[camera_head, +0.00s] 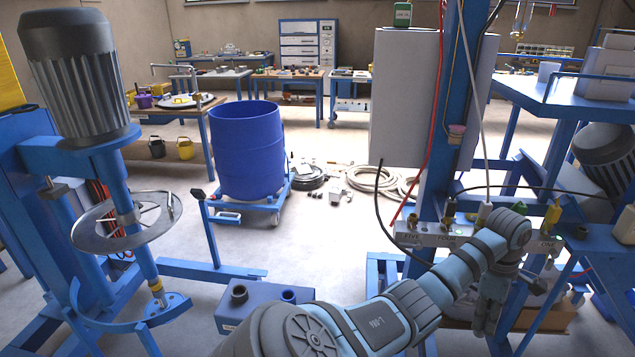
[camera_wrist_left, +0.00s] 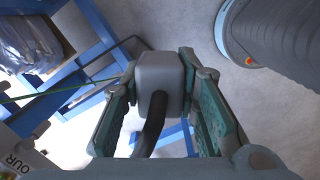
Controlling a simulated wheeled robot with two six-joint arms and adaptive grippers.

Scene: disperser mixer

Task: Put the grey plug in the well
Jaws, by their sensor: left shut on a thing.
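My left gripper (camera_head: 487,330) hangs fingers-down in front of the labelled panel (camera_head: 430,236) at the right of the head view. In the left wrist view its green fingers (camera_wrist_left: 163,110) are shut on a grey, block-shaped plug (camera_wrist_left: 161,72) with a thick black cable running from it. The plug is not clear in the head view. The panel carries several connectors in a row, with labels including FIVE and ONE. A corner of a labelled part also shows in the left wrist view (camera_wrist_left: 25,160). I cannot tell which opening is the well. My right gripper is out of view.
A blue post (camera_head: 462,110) with hanging cables stands behind the panel. A blue box (camera_head: 262,305) with round black fittings is left of my arm. A blue drum (camera_head: 247,150) on a trolley and a mixer motor (camera_head: 75,75) stand further left. Floor between is partly clear.

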